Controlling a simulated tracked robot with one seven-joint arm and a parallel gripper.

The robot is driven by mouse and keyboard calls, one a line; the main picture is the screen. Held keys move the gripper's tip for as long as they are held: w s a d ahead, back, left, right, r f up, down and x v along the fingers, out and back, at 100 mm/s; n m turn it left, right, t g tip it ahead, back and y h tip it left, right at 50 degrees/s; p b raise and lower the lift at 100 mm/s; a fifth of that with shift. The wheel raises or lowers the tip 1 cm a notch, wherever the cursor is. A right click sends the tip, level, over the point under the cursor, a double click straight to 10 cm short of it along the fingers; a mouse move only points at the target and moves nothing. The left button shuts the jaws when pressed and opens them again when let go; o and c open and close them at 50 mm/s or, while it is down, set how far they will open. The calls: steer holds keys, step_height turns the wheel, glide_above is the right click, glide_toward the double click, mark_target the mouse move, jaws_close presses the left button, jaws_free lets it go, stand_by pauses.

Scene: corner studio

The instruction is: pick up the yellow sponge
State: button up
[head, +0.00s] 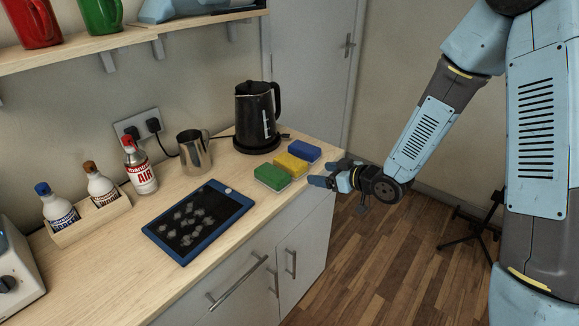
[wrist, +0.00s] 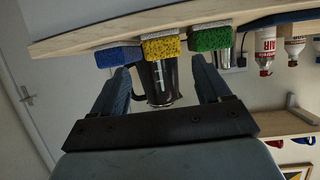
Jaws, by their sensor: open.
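The yellow sponge (head: 291,164) lies on the wooden counter near its right edge, between a green sponge (head: 272,178) and a blue sponge (head: 304,151). My gripper (head: 327,180) is open and empty, just off the counter's edge to the right of the sponges. The wrist view is upside down. There the yellow sponge (wrist: 162,48) shows ahead, in line with the gap between my two fingers (wrist: 160,80). The blue sponge (wrist: 118,55) and green sponge (wrist: 210,39) flank it. My fingers appear apart from all three.
A black kettle (head: 257,117) stands behind the sponges, with a steel pitcher (head: 194,152) left of it. A blue-framed tablet (head: 199,221) lies left of the green sponge. Bottles stand farther left. Cabinet handles (head: 291,263) project below the counter. Open floor lies to the right.

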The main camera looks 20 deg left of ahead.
mark_target(303, 169)
steer(key=shift+x, duration=3.8)
steer(key=shift+a+r, duration=0.1)
steer(key=shift+r, duration=0.05)
steer(key=c, duration=0.8)
steer(key=shift+r, duration=0.1)
